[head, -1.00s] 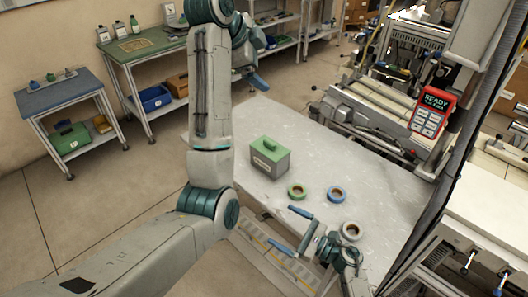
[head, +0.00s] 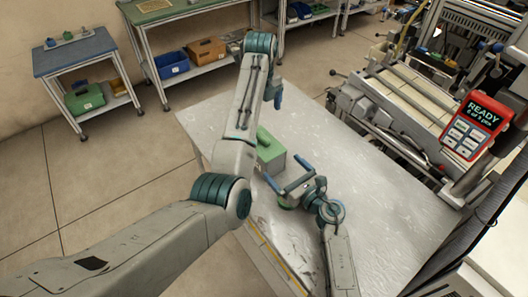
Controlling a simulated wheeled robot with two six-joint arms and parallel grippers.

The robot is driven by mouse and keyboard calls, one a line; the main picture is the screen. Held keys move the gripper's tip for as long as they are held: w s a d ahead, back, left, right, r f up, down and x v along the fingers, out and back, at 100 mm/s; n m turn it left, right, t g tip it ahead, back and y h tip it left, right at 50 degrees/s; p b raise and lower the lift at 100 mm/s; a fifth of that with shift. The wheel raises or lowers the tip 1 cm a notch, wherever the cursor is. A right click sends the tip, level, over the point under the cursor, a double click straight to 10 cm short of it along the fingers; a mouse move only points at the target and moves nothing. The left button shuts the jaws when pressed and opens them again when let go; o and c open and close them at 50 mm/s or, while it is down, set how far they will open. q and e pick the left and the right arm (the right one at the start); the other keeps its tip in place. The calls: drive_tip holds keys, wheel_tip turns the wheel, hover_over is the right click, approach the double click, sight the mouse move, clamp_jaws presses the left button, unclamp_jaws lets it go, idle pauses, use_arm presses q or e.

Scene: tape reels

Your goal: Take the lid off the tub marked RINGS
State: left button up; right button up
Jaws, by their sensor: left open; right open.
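The tub, a grey box with a green lid (head: 271,152), stands on the pale table, its left part hidden behind my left arm. Its label cannot be read here. My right gripper (head: 288,174) is open, its two blue fingers apart, just in front of the tub in the picture; whether it touches cannot be told. My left gripper (head: 276,96) is open, above and beyond the tub in the picture, with one blue finger clearly showing.
The table (head: 385,205) is clear on the right. A machine with a red READY panel (head: 473,127) stands at the right. A blue-topped side table (head: 75,52) and a green bench are behind left.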

sight(268, 152)
drive_tip(key=x, duration=0.9)
drive_tip(key=shift+w, duration=0.1)
